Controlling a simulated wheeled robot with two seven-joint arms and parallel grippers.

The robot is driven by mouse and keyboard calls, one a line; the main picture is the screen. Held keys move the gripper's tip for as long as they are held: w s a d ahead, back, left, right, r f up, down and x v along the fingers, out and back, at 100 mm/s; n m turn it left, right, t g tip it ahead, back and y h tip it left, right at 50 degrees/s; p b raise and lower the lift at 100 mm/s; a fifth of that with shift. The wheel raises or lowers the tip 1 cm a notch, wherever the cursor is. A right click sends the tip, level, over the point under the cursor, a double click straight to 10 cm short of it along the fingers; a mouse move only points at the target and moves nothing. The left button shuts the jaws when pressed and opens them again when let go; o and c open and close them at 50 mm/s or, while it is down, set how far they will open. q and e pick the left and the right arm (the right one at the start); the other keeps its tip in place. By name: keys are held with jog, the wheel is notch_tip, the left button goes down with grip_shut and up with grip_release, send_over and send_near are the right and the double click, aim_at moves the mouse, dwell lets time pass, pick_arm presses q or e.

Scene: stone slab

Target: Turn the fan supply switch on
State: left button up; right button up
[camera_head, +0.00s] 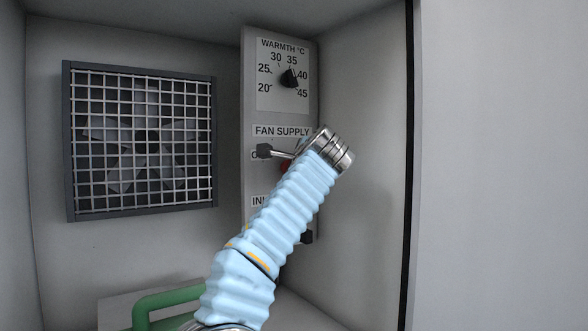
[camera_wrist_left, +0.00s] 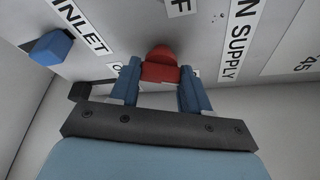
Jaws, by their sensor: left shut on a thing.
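The fan supply switch has a red handle, seen in the wrist view (camera_wrist_left: 161,54) below the FAN SUPPLY label (camera_wrist_left: 238,40). My left gripper (camera_wrist_left: 160,78) is shut on this red handle, one blue finger on each side. In the head view only a small red piece of the switch (camera_head: 285,167) shows beside my blue-sleeved arm. I cannot tell for sure which position the handle is in. My right gripper is not in view.
A warmth dial (camera_head: 288,78) sits above the switch on the grey panel (camera_head: 250,105). An INLET label (camera_wrist_left: 80,25) lies below, partly covered by my arm. A green handle (camera_head: 165,301) is at the bottom left.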

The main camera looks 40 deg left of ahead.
pick_arm(q)
jog(key=shift+m+g, duration=0.3)
jog(key=shift+m, duration=0.1)
dwell(0.4)
jog(key=o, duration=1.1)
jog(key=shift+c, duration=0.2)
jog(key=shift+d, duration=0.15)
jog(key=b+v, duration=0.1)
jog(key=v, duration=1.2)
jog(key=shift+s+d+r, duration=0.2)
jog(key=shift+r, duration=0.1)
